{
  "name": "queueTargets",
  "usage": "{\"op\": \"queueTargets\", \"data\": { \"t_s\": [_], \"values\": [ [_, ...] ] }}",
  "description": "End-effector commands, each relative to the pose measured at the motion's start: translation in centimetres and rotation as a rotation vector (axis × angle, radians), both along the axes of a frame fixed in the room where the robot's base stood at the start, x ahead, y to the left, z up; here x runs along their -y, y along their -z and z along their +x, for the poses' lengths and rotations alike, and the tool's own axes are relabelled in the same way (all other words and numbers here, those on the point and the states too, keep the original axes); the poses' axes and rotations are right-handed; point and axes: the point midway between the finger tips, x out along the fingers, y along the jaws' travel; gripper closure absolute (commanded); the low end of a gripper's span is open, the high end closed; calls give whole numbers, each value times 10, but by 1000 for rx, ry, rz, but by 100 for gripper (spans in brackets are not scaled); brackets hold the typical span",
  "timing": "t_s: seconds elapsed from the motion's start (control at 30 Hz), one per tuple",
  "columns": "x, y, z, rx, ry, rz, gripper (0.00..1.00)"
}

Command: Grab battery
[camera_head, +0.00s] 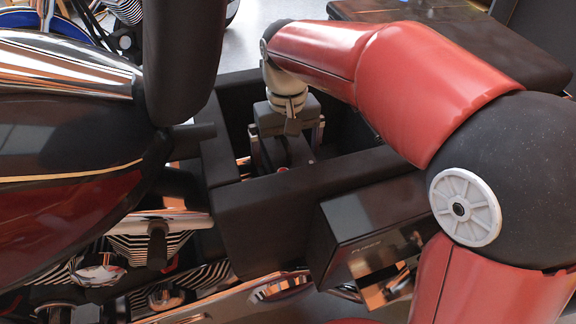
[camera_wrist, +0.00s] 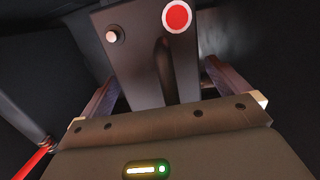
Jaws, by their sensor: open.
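The battery (camera_head: 298,151) is a dark box down inside the black open compartment of the motorcycle frame, partly hidden by my gripper. In the wrist view the battery (camera_wrist: 140,65) shows a dark face with a round red terminal at the top and a smaller pale terminal to the left. My gripper (camera_head: 287,142) points down into the compartment. Its two fingers are apart, one on each side of the battery, as the wrist view also shows (camera_wrist: 160,78). I cannot tell whether either finger touches it.
The compartment's dark front wall (camera_head: 270,205) and side walls stand close around my gripper. The motorcycle's dark red tank (camera_head: 65,215) is at left. A black box (camera_head: 365,220) sits at the front right. A dark flat-topped surface (camera_head: 465,40) lies behind. A red rod (camera_wrist: 33,163) shows in the wrist view.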

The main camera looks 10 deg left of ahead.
Motion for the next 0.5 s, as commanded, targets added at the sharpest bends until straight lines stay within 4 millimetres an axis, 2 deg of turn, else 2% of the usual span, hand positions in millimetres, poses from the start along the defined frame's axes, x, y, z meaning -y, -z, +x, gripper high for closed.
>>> {"op": "queueTargets", "data": {
  "t_s": [0.1,0.3,0.5],
  "values": [
    [0,7,0,2,0,1,0],
    [0,7,0,2,0,1,0],
    [0,7,0,2,0,1,25]
  ]
}}
